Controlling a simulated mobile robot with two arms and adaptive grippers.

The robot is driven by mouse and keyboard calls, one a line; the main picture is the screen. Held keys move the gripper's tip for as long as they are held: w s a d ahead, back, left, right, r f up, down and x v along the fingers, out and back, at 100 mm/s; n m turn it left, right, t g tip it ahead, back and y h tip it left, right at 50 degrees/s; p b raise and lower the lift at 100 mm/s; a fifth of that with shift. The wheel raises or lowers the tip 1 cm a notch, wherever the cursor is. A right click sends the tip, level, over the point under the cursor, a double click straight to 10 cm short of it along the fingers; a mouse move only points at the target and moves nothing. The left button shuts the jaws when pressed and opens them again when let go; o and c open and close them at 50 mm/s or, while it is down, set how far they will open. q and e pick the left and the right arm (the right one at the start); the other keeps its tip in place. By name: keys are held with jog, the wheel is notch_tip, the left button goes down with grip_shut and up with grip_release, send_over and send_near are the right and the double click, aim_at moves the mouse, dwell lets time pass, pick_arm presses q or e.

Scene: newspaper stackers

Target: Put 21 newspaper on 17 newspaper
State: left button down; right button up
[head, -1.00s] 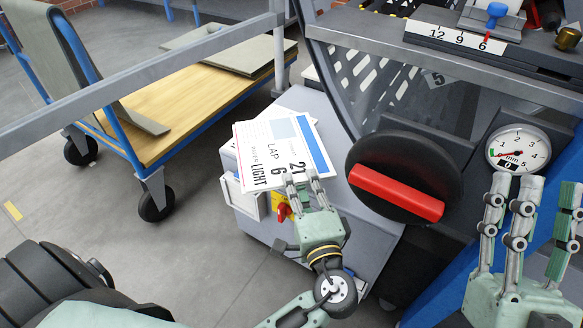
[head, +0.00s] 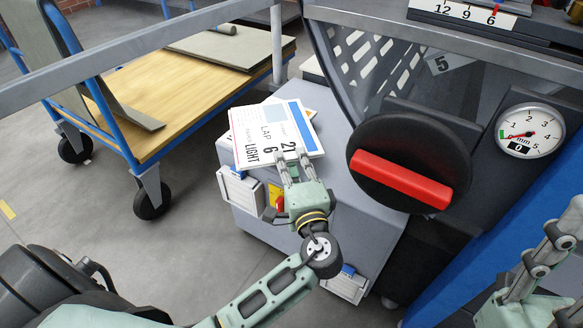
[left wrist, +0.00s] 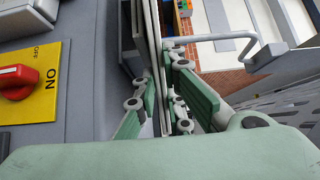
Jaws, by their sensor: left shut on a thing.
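The newspaper marked "21" (head: 265,125) is white with black print and a blue band along its right edge. It lies over the top of a grey cabinet (head: 330,165). My left gripper (head: 290,163) is shut on its near edge. In the left wrist view, several thin pale layers (left wrist: 150,60) stand between the fingers (left wrist: 160,110). Another sheet with an orange edge (head: 311,112) peeks out beneath newspaper 21. I cannot read a 17 anywhere. My right gripper (head: 555,245) is cut off at the right edge, so its opening is unclear.
A red-handled black dial (head: 408,165) and a gauge (head: 528,130) are on the machine to the right. A trolley with a wooden deck (head: 150,90) bears grey boards (head: 230,45) behind left. The red switch (left wrist: 15,82) sits beside my left gripper.

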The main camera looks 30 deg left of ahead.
pick_arm(q)
jog(key=shift+f, duration=0.1)
jog(key=shift+f, duration=0.15)
jog(key=c, duration=1.8)
grip_release()
jog(key=shift+c, duration=0.2)
